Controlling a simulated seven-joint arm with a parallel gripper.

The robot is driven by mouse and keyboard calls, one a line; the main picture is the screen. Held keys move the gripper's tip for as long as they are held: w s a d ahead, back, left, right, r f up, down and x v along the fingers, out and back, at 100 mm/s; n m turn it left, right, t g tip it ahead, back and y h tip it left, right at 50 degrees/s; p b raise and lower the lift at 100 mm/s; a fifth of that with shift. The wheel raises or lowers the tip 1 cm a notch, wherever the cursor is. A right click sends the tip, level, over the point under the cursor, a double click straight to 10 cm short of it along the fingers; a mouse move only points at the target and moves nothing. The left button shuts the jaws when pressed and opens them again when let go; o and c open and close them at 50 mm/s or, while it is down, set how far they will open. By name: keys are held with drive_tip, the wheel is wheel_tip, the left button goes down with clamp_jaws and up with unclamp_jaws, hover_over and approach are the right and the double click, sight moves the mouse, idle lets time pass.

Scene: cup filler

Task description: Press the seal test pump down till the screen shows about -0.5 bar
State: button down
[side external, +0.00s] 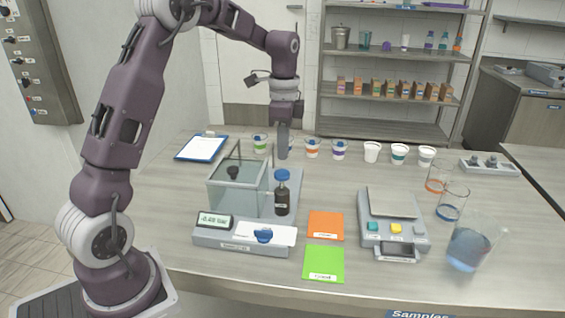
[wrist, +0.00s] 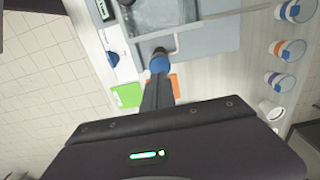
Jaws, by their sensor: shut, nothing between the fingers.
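The seal tester has a clear chamber (side external: 238,187) on a grey base. A dark cylinder with a blue top, which looks like the pump (side external: 282,192), stands upright at the chamber's right side. Its blue top (wrist: 160,64) also shows in the wrist view, just beyond my fingertips. The screen (side external: 214,221) is at the front left of the base; its digits are too small to read surely. A blue knob (side external: 263,236) sits on the white front panel. My gripper (side external: 283,155) points down, shut and empty. In the side view its tips appear above the blue top, apart from it.
Several cups stand in a row behind, such as a white one (side external: 371,152). Orange (side external: 326,225) and green (side external: 323,263) cards lie right of the tester, then a scale (side external: 391,205) and clear beakers (side external: 473,248). A clipboard (side external: 202,148) lies at the back left.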

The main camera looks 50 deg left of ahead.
sight(282, 173)
drive_tip(key=shift+f, duration=2.15)
drive_tip(key=shift+s+f, duration=0.1)
drive_tip(key=shift+f, duration=1.75)
drive_tip(key=shift+r, duration=0.1)
wheel_tip(282, 173, up, 14)
drive_tip(key=shift+r, duration=0.15)
drive_tip(key=shift+d, duration=0.1)
